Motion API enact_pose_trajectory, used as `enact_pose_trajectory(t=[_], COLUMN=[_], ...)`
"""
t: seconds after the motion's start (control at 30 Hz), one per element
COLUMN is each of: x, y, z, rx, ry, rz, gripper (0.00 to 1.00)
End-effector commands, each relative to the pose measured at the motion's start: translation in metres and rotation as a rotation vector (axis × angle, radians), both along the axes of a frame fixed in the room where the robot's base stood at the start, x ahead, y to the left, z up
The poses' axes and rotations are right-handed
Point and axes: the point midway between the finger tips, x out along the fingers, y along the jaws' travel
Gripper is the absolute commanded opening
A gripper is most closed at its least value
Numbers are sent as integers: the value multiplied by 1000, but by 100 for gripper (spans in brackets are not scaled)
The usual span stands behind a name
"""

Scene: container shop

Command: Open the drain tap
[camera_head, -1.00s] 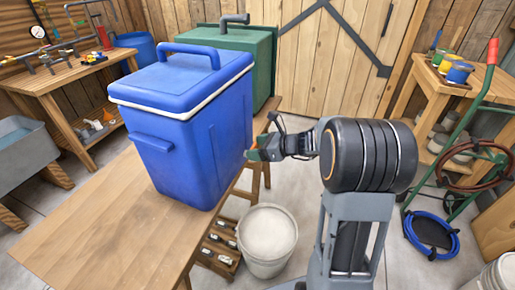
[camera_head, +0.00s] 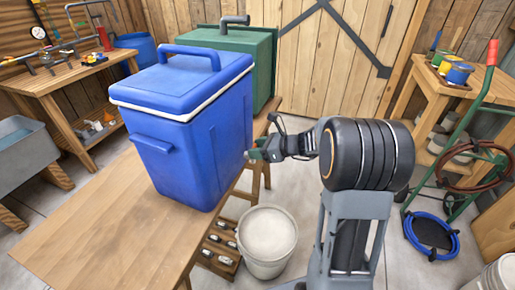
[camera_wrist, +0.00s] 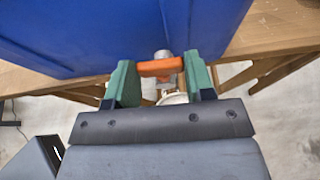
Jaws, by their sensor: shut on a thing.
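The blue cooler (camera_head: 190,130) with a white rim and closed lid stands upright on the wooden table. Its drain tap has an orange handle (camera_wrist: 160,68) and a grey metal body (camera_wrist: 163,54), low on the cooler's side in the wrist view. My gripper (camera_wrist: 161,75) has its green fingers on either side of the orange handle and is shut on it. In the head view my gripper (camera_head: 255,155) is at the cooler's right side, and the handle is hidden there. No flow of water shows.
A white bucket (camera_head: 268,262) stands on the floor below the tap side, beside a low wooden crate (camera_head: 217,262) of small items. A green tank (camera_head: 262,55) stands behind the cooler. A hand truck (camera_head: 478,130) with hoses is at the right.

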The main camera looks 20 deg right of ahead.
Motion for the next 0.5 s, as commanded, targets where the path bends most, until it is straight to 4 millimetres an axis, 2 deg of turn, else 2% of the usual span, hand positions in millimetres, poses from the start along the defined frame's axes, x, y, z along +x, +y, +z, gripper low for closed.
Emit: enact_pose_trajectory(t=[0.5], x=[6], y=[-3], z=[3], rx=[1], ry=[1], rz=[323], gripper=[25])
